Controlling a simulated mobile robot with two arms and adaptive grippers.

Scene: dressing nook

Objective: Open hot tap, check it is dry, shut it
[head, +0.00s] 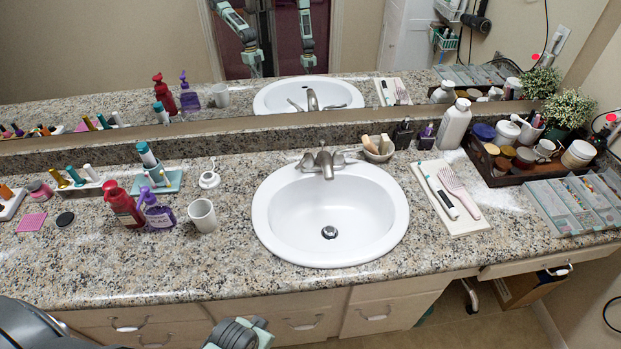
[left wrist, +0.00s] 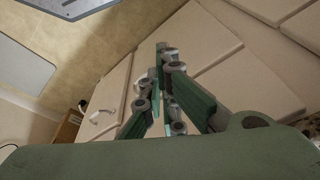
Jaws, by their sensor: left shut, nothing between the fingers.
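The sink (head: 270,215) is a white oval basin set in the granite counter, with a dark drain (head: 329,232). Behind it is a metal faucet (head: 326,163) with a left handle (head: 307,162) and a right handle (head: 340,159). No stream of water shows under the spout. No mark tells which handle is hot. My left gripper (head: 238,335) is partly in view at the bottom edge, low in front of the cabinet and well away from the faucet. In the left wrist view its fingers (left wrist: 162,60) are shut and empty, before the cabinet fronts. My right gripper shows in neither view directly.
A white mug (head: 202,215), a purple bottle (head: 158,213) and a red bottle (head: 124,207) stand left of the sink. A board (head: 463,222) with a brush lies right of it, beside a crowded dark tray (head: 500,180). The mirror (head: 180,60) reflects my arms small.

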